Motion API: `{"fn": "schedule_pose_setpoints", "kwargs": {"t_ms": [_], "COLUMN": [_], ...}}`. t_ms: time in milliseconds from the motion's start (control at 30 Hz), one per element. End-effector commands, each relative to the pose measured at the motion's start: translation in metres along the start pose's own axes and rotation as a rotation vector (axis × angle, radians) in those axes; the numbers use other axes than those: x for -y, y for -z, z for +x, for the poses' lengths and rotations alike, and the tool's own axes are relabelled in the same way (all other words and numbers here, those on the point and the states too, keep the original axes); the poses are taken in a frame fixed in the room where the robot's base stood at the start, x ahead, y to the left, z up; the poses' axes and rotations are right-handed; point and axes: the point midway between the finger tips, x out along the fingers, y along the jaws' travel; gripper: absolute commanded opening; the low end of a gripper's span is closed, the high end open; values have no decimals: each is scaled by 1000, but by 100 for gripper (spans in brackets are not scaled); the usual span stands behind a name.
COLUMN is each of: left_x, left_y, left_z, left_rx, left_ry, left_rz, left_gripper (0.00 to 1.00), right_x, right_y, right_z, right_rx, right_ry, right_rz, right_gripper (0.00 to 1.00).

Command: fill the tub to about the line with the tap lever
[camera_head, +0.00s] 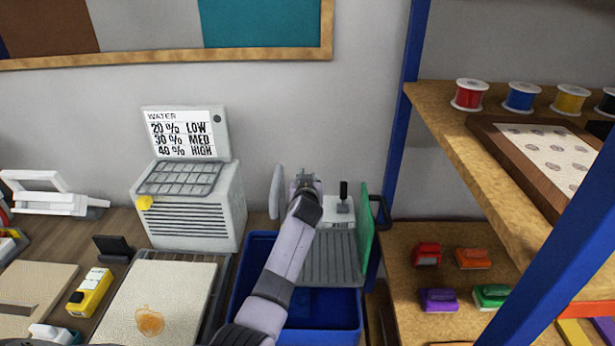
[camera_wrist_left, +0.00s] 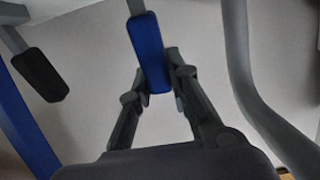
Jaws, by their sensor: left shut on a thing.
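The blue tub (camera_head: 352,328) stands low in the centre of the head view, partly covered by my left arm. I cannot make out a fill line or a water level in it. My left gripper (camera_head: 305,182) is behind and above the tub, at the tap fittings. In the left wrist view, my left gripper (camera_wrist_left: 159,80) is shut on a blue-ended tap lever (camera_wrist_left: 150,45). A black-ended lever (camera_wrist_left: 40,75) is to its left, apart from the fingers; it also shows in the head view (camera_head: 343,190). A grey curved spout (camera_wrist_left: 255,90) is at the right. My right gripper is not in view.
A grey ribbed board (camera_head: 330,262) and an upright green panel (camera_head: 365,235) stand at the tub's back and right. A grey machine (camera_head: 195,215) with a water sign (camera_head: 185,133) is left of it. A blue-framed shelf (camera_head: 397,150) bounds the right side.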

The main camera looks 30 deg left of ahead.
Motion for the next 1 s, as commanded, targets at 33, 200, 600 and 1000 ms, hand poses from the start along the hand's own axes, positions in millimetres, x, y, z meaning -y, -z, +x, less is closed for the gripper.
{"fn": "schedule_pose_setpoints", "kwargs": {"t_ms": [33, 200, 600, 1000], "left_x": [0, 0, 0, 0], "left_y": [3, 2, 1, 0], "left_z": [0, 0, 0, -28], "left_rx": [-4, -5, -2, -2], "left_ry": [0, 0, 0, 0], "left_rz": [-1, -1, -1, -1], "left_gripper": [0, 24, 38, 38], "right_x": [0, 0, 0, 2], "right_y": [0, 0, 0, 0], "right_z": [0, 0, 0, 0], "right_rx": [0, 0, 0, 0], "right_ry": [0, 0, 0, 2], "right_rz": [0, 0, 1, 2], "right_gripper": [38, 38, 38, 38]}}
